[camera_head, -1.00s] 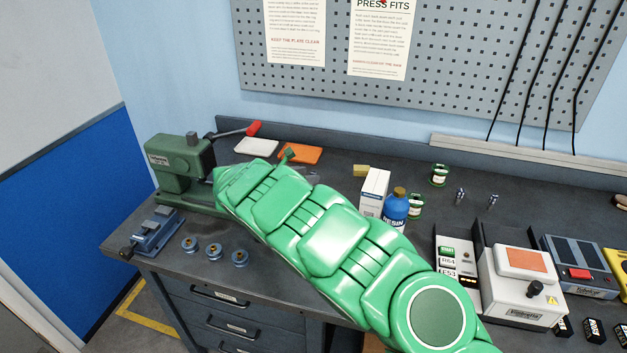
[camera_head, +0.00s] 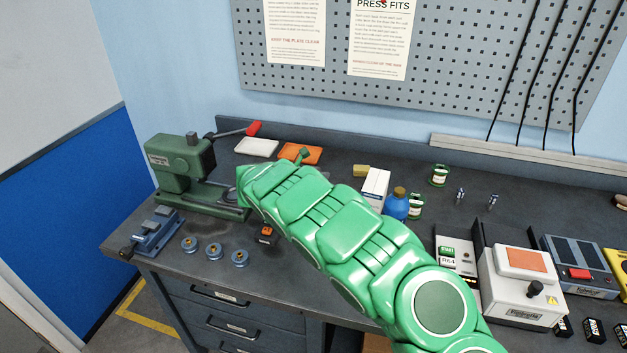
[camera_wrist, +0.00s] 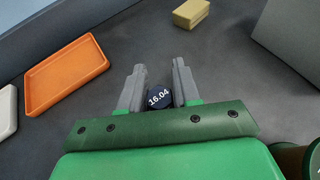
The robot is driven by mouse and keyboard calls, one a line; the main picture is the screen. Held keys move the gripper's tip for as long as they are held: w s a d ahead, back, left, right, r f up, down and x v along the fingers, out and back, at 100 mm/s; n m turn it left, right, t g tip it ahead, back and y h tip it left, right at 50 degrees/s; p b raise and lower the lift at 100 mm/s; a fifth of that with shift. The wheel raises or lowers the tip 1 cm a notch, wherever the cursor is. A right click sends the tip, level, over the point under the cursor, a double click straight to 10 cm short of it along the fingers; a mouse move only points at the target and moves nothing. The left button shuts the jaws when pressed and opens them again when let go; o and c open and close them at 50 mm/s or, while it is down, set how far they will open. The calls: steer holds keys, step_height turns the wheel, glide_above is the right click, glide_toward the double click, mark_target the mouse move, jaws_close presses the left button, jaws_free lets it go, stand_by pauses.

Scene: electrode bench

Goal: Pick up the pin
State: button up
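My gripper (camera_wrist: 159,72) is open in the wrist view, its two grey fingers apart. A dark round end marked "16.04" (camera_wrist: 159,97) shows between the fingers, close to both; I cannot tell whether it touches them. It looks like the top of the pin, and its lower part is hidden. In the head view my green arm hides the gripper and this piece.
An orange tray (camera_head: 301,153) and a white tray (camera_head: 257,147) lie at the back, beside a green press (camera_head: 183,165). Several small spools (camera_head: 214,249) sit front left.

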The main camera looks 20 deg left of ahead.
jaws_close()
steer(key=shift+r, duration=0.1)
step_height(320, 180, up, 4)
steer(key=shift+s+f, duration=0.15)
steer(key=shift+f, duration=0.05)
steer(key=s+d+r, duration=0.6)
steer(key=s+r, duration=0.3)
steer(key=s, duration=0.3)
steer(key=shift+s+r, duration=0.15)
steer(key=shift+s, duration=0.05)
